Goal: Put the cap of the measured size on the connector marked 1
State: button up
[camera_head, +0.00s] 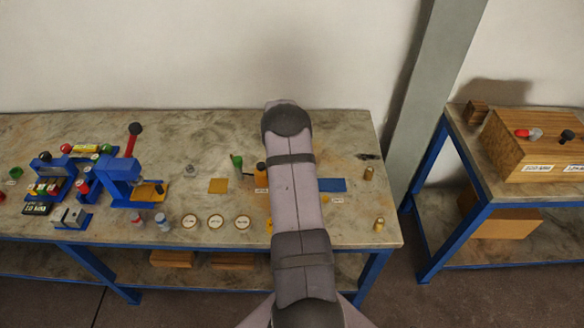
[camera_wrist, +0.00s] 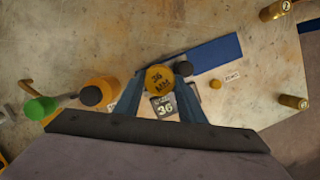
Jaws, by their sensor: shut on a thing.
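My gripper (camera_wrist: 160,88) is shut on a round yellow cap (camera_wrist: 158,77) marked "36 MM", held between its two blue-grey fingers above the table. A brass connector (camera_wrist: 292,102) lies apart to the right in the wrist view, its end mark too small to read surely. Another brass connector (camera_wrist: 275,11), marked 2, is at the upper right. In the camera_head view, two brass connectors stand near the table's right end, one toward the back (camera_head: 369,173) and one toward the front (camera_head: 379,224). My arm hides the gripper and cap there.
A label reading 36 (camera_wrist: 165,104) lies below the cap. Several pale round discs (camera_head: 216,221) lie left of my arm. Blue fixtures (camera_head: 123,179) crowd the left.

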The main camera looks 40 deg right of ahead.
jog(key=shift+f, duration=0.35)
jog(key=shift+s+a+f+b, duration=0.3)
jog(key=shift+s+f+b, duration=0.05)
jog(key=shift+f+b, duration=0.25)
dwell(0.3)
jog(key=o, duration=1.1)
jog(key=shift+f, duration=0.15)
jog(key=shift+w+r+b, duration=0.2)
jog(key=shift+r+b, duration=0.1)
jog(key=shift+r, duration=0.45)
jog(key=b+v, duration=0.2)
jog(key=v, duration=0.5)
jog(key=shift+w+d+r, duration=0.2)
jog(key=shift+w+d, duration=0.05)
jog(key=shift+d, duration=0.05)
